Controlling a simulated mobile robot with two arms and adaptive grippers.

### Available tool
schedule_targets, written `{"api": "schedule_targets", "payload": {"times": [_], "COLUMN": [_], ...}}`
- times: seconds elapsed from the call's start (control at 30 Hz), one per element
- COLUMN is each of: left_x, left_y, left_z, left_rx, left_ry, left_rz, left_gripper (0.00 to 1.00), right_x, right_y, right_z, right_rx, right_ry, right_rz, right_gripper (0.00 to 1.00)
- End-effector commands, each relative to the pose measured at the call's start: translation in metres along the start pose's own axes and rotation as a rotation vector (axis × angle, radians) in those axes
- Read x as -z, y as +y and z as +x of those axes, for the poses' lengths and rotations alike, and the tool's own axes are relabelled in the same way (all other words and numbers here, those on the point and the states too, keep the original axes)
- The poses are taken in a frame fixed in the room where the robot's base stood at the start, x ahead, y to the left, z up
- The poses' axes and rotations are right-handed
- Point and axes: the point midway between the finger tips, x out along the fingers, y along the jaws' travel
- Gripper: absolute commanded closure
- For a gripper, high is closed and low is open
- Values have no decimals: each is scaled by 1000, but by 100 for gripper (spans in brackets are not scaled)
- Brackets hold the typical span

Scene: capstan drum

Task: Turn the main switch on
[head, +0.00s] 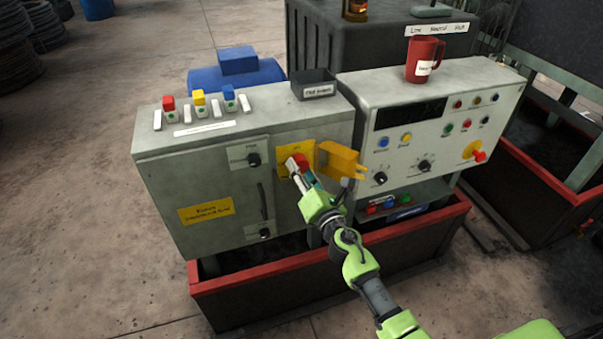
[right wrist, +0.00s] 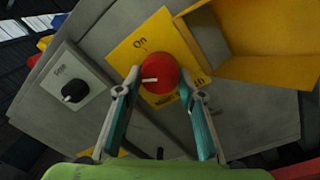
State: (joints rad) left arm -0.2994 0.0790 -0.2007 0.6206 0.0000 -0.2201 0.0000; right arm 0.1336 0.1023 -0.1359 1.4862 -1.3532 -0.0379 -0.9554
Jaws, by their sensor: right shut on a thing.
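The main switch is a red round knob (head: 299,161) on a yellow plate (head: 283,166) on the front of the grey cabinet. In the right wrist view the knob (right wrist: 160,74) carries a white pointer mark directed to the left of the picture, and the plate (right wrist: 130,55) reads "On" at its upper edge. My right gripper (head: 297,167) reaches the knob from the front. In the right wrist view its fingers (right wrist: 160,90) are on either side of the knob, shut on it. The fingers hide part of the plate's lower lettering. My left gripper is not in view.
A yellow open cover (head: 337,158) sticks out just right of the switch. A control panel (head: 400,152) with knobs and buttons stands further right, with a red mug (head: 420,62) on top. A black knob (head: 254,159) is on the cabinet left of the switch.

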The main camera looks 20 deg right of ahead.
Motion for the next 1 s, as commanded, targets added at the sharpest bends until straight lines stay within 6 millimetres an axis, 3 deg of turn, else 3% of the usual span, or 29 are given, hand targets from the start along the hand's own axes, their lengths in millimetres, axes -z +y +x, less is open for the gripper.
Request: {"api": "schedule_targets", "payload": {"times": [1.0], "left_x": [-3], "left_y": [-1], "left_z": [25], "left_rx": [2], "left_ry": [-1], "left_rz": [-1], "left_gripper": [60], "right_x": [0], "right_y": [3], "right_z": [0], "right_rx": [-9], "right_ry": [-56], "right_rz": [905], "right_gripper": [86]}}
